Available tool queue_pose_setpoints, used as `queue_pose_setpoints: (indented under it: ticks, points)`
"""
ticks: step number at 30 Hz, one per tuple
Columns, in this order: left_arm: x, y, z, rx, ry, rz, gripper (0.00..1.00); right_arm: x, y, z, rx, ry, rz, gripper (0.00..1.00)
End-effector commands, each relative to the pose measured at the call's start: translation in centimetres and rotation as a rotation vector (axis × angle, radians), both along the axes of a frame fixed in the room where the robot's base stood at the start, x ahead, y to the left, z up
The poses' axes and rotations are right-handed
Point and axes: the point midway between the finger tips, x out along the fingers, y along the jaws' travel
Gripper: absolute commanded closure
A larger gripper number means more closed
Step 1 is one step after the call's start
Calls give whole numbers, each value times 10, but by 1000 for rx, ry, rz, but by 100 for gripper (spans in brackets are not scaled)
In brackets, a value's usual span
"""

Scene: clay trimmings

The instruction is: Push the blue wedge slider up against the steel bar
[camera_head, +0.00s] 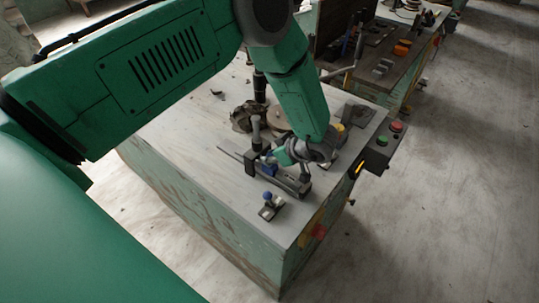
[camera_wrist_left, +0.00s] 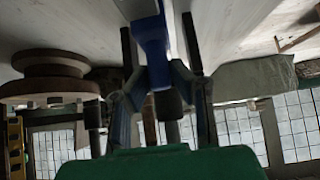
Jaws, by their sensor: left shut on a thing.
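The blue wedge slider (camera_head: 267,168) shows as a small blue patch beside a grey steel bar (camera_head: 290,183) on the workbench, partly hidden by my gripper. My left gripper (camera_head: 277,158) reaches down over it from the upper right. In the left wrist view the blue slider (camera_wrist_left: 152,38) stands between the two dark fingers of my left gripper (camera_wrist_left: 160,55), which is shut on it. The head view is too small to tell whether slider and bar touch. My right gripper is in neither view.
A dark upright clamp (camera_head: 251,160) stands just left of the slider. A small fixture with a blue knob (camera_head: 267,196) is nearer the front. A round brown wheel (camera_wrist_left: 50,75) shows in the wrist view. A button box (camera_head: 383,147) is at the bench's right edge.

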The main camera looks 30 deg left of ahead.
Motion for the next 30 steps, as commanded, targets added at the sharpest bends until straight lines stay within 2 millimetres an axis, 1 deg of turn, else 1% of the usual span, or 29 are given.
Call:
queue_pose_setpoints:
  ticks: [1,8,10,14,20,21,22,23,30]
  points:
    - [0,12,1,24,1,10,100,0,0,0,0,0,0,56]
    - [0,11,1,27,1,10,100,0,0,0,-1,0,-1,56]
    - [0,8,1,26,2,9,100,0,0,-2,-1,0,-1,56]
    - [-1,-6,0,22,0,8,100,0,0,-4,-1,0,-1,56]
    - [-2,-11,1,21,2,6,100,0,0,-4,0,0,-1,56]
    - [-2,-12,1,21,2,6,79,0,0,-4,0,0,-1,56]
    - [-2,-13,1,20,3,6,69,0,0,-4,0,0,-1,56]
    - [-2,-13,1,20,3,6,63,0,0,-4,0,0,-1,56]
    - [-2,-14,2,21,1,6,63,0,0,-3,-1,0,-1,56]
